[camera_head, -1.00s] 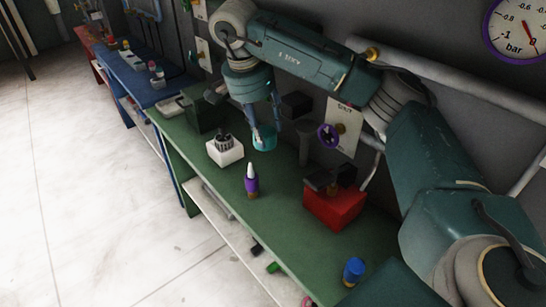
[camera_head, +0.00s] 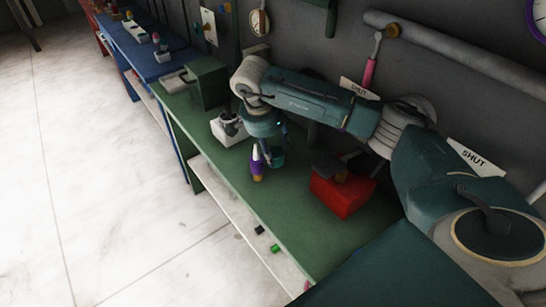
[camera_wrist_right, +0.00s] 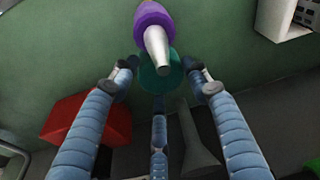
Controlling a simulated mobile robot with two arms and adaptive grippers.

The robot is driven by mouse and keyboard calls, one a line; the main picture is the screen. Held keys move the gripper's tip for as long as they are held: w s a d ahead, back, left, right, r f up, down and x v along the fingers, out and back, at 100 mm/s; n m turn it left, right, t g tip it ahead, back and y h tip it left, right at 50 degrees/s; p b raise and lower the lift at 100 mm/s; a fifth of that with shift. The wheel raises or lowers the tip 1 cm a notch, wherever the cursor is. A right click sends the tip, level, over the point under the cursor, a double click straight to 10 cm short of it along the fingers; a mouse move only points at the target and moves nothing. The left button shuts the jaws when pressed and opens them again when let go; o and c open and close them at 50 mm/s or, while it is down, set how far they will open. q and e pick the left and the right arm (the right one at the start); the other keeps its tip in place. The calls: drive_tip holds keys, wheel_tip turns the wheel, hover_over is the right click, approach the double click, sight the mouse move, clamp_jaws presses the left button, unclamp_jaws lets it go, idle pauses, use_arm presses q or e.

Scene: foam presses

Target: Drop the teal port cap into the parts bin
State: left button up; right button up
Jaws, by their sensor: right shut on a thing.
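The teal port cap (camera_head: 278,159) is round and held low over the green bench, just right of a purple bottle. It also shows in the right wrist view (camera_wrist_right: 160,78), between the fingertips and partly covered by the bottle's pale nozzle. My right gripper (camera_head: 271,150) points down, its blue-grey fingers (camera_wrist_right: 160,88) shut around the cap. Whether the cap touches the bench is unclear. No container is clearly recognisable as the parts bin; a dark green box (camera_head: 208,83) stands farther back on the bench. My left gripper is not in view.
The purple bottle (camera_head: 257,165) with its pale tip stands very close to the gripper. A white block (camera_head: 226,131) with a grey top is behind it. A red block (camera_head: 341,194) with a dark top stands right. The front bench surface (camera_head: 300,235) is clear.

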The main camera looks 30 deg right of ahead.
wheel_tip(320, 180, down, 5)
drive_tip(key=shift+r+p, duration=0.15)
drive_tip(key=shift+p, duration=0.4)
drive_tip(key=shift+f+b, duration=0.2)
drive_tip(key=shift+b, duration=0.1)
drive_tip(key=o, duration=1.1)
drive_tip(key=shift+o, duration=0.2)
drive_tip(key=shift+r, duration=0.15)
